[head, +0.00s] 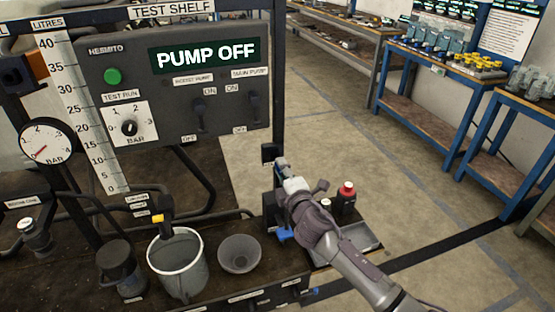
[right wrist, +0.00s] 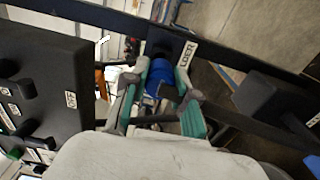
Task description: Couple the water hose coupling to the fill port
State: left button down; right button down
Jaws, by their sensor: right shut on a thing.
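My right gripper (head: 286,188) reaches over the right end of the bench, in front of the post. In the right wrist view the teal finger pads of my right gripper (right wrist: 158,92) are closed on both sides of a blue cylindrical piece, which looks like the water hose coupling (right wrist: 159,73). The fingers hide its sides, and a dark labelled bar lies just beyond it. In the head view the gripper hides most of this spot. I cannot make out the fill port in either view. My left gripper is not in view.
The test shelf panel (head: 180,75), reading PUMP OFF, stands at the left. Blue workbenches (head: 432,100) stand at the right; the floor between is clear.

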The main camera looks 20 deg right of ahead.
jog(key=shift+s+p, duration=0.35)
jog(key=shift+s, duration=1.05)
